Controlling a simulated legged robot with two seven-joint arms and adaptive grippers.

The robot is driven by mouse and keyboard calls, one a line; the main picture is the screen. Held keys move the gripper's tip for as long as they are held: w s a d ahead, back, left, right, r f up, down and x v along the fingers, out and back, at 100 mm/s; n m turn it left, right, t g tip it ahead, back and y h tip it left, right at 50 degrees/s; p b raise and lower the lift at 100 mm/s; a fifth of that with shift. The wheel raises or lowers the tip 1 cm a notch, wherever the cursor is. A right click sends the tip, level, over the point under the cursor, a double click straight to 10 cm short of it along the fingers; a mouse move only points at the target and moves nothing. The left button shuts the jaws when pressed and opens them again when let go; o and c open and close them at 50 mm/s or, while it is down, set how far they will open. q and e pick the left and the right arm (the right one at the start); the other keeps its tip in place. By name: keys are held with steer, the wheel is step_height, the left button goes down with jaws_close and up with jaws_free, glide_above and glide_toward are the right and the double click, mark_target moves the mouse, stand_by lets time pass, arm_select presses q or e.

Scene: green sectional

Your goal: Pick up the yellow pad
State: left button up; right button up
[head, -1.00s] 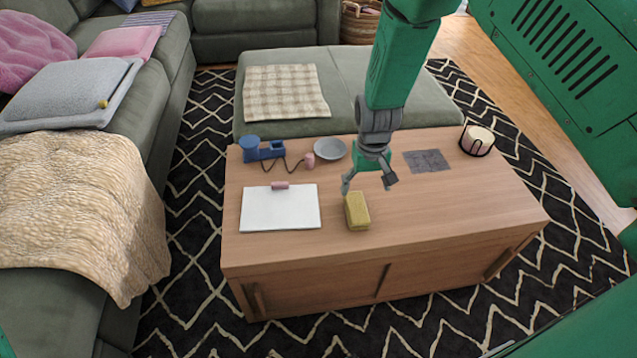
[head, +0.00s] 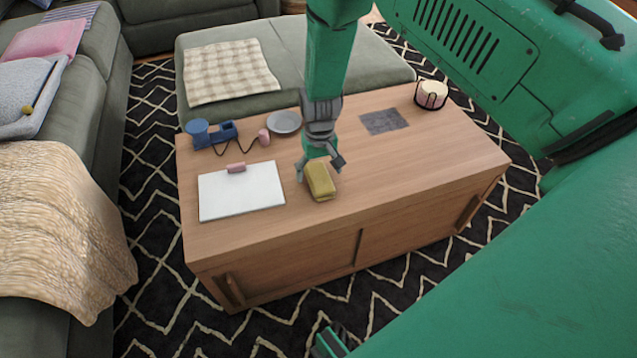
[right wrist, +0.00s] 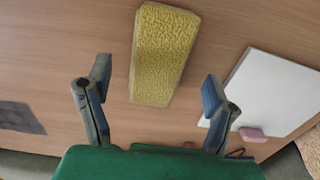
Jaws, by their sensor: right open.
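The yellow pad (head: 319,184) is a small textured block lying on the wooden coffee table (head: 400,170), near its front edge. It also shows in the right wrist view (right wrist: 160,55), with its near end between the two fingertips and clear gaps on both sides. My right gripper (head: 320,170) is open and points down over the pad, with one finger to each side. In the right wrist view its fingers (right wrist: 156,85) are spread and hold nothing. My left gripper is not in view.
A white board (head: 241,192) with a pink piece lies left of the pad. Behind are a blue device (head: 212,133) with a cord, a grey bowl (head: 284,122), a dark cloth (head: 384,121) and a candle holder (head: 431,95). Sofas and an ottoman (head: 290,50) surround the table.

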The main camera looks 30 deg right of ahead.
mark_target(320, 176)
steer(key=f, duration=0.1)
steer(key=f+b, duration=0.1)
steer(key=f, duration=0.1)
steer(key=shift+d+f, duration=0.25)
steer(key=shift+d, duration=0.1)
steer(key=shift+a+r, duration=0.3)
steer(key=shift+a, duration=0.2)
steer(key=c, duration=1.2)
steer(key=shift+o, duration=0.2)
steer(key=shift+d, duration=0.35)
step_height(320, 176, up, 10)
steer(key=p, duration=0.4)
steer(key=shift+a, duration=0.15)
steer(key=o, duration=0.5)
steer(key=c, duration=0.5)
